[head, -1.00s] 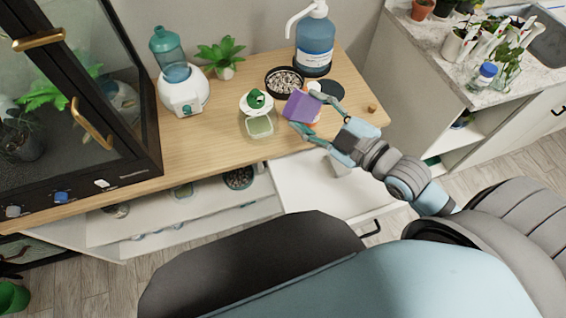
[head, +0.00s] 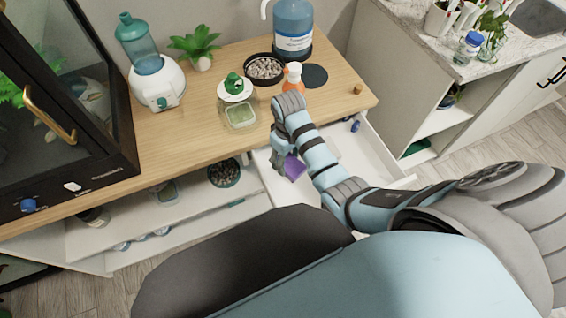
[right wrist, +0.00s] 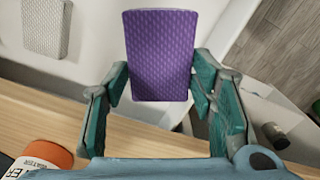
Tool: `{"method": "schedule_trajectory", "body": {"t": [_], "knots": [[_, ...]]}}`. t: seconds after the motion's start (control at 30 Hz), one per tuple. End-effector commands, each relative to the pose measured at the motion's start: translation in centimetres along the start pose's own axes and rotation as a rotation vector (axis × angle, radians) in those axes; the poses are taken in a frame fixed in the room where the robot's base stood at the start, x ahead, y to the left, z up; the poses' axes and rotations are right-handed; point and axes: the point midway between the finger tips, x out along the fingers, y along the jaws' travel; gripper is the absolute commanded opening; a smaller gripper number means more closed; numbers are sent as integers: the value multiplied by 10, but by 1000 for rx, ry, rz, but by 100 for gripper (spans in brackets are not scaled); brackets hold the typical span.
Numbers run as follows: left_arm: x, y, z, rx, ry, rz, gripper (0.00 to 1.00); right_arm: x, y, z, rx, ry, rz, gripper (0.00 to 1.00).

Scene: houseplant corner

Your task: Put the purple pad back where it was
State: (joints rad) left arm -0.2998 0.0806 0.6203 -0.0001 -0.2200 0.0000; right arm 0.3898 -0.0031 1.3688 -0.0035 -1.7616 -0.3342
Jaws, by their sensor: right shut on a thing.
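The purple pad (head: 293,168) is held by my right gripper (head: 284,162), over the left part of the open white drawer (head: 340,150). In the right wrist view the pad (right wrist: 160,55) is a textured rectangle between the two teal fingers, which are shut on it. Whether it touches the drawer floor I cannot tell. A light grey textured pad (right wrist: 46,27) lies in the drawer in the right wrist view. My right arm hides part of the drawer in the head view. My left gripper is not in view.
A small blue item (head: 355,126) is in the drawer's back right. On the wooden top (head: 190,130) stand an orange-and-white bottle (head: 293,78), a clear green container (head: 240,115), a bowl of pebbles (head: 264,69) and a dark round mat (head: 314,76). Open shelves lie left of the drawer.

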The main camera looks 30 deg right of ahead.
Motion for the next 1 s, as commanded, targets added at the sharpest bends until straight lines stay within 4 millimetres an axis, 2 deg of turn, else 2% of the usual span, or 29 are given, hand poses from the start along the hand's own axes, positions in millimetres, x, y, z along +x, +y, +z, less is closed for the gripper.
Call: {"method": "schedule_trajectory", "body": {"t": [0.03,0.1,0.2,0.3,0.5,0.57,0.6,0.87,0.9,1.0], "knots": [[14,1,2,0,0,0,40,26,0,1,0,-4,-1,29],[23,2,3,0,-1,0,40,48,0,1,0,-2,0,29],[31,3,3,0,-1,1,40,69,1,0,0,0,0,29],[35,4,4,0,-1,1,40,75,3,-5,0,4,2,29],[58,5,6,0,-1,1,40,78,17,-39,0,3,1,29],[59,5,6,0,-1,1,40,86,16,-37,-1,1,0,29],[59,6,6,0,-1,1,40,86,16,-37,-1,2,1,25],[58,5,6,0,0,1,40,86,16,-37,-1,3,1,25],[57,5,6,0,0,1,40,85,16,-37,-1,3,1,57],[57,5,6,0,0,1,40,85,16,-37,-1,3,1,71]]}}
